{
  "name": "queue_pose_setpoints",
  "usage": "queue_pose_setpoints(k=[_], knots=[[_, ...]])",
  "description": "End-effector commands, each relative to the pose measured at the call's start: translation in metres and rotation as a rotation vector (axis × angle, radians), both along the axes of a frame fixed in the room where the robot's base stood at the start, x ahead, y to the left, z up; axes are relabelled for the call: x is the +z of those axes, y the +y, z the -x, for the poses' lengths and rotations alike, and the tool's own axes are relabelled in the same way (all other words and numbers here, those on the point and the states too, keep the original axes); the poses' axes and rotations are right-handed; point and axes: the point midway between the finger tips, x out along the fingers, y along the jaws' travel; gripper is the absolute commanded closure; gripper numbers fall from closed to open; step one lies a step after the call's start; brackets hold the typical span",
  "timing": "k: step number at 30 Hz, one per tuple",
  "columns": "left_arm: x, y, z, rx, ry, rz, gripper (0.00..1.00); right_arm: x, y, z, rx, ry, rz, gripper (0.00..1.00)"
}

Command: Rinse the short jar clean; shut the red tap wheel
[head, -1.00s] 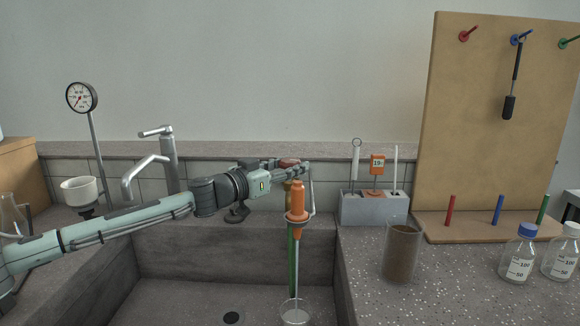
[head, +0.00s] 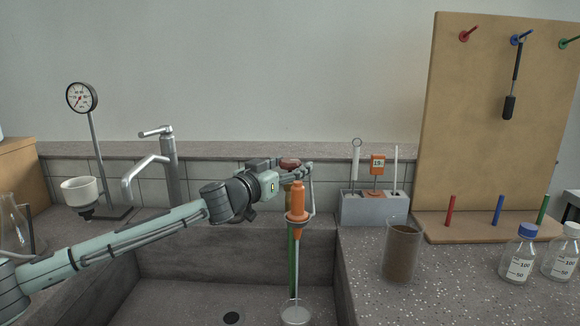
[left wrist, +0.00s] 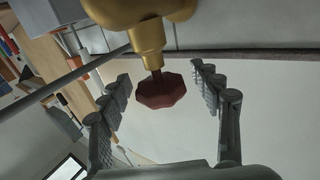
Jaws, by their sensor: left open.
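The red tap wheel (head: 289,163) sits on a brass tap (head: 287,186) at the back of the sink. In the left wrist view the wheel (left wrist: 160,89) is an eight-sided dark red knob on a brass stem (left wrist: 148,42). My left gripper (head: 303,171) is open, its fingers on either side of the wheel with gaps showing; in the wrist view the gripper (left wrist: 161,78) is seen from behind its fingers. A clear glass jar (head: 296,314), seemingly the short one, stands in the sink below the tap. Whether it is clean is unclear. My right gripper is out of view.
An orange nozzle-like piece (head: 297,198) hangs in front of the tap, above the jar. A taller glass with brown contents (head: 402,254) stands right of the sink, near a grey tool block (head: 372,209). A chrome faucet (head: 169,160) stands at the left.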

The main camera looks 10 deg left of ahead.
Motion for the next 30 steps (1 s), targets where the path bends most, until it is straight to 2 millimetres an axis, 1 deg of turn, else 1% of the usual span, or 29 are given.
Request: queue_pose_setpoints(k=[3,5,8,18,21,25,30], knots=[[-0.001,0.001,0.001,0.0,0.001,0.0,0.36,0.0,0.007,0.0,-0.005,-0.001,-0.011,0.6],[-0.001,0.002,0.005,0.0,0.001,0.001,0.36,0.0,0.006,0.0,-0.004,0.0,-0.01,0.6],[-0.002,0.007,0.017,0.0,0.002,0.0,0.36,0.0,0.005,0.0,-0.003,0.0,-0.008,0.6],[-0.002,0.031,0.084,0.0,0.004,-0.001,0.36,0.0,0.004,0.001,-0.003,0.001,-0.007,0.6],[-0.002,0.037,0.098,0.002,0.003,-0.001,0.36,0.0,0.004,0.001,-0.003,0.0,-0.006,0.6],[-0.001,0.04,0.109,0.001,0.002,-0.001,0.36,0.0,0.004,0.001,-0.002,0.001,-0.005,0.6],[0.0,0.041,0.113,0.0,0.0,-0.001,0.36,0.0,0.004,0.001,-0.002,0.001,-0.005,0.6]])
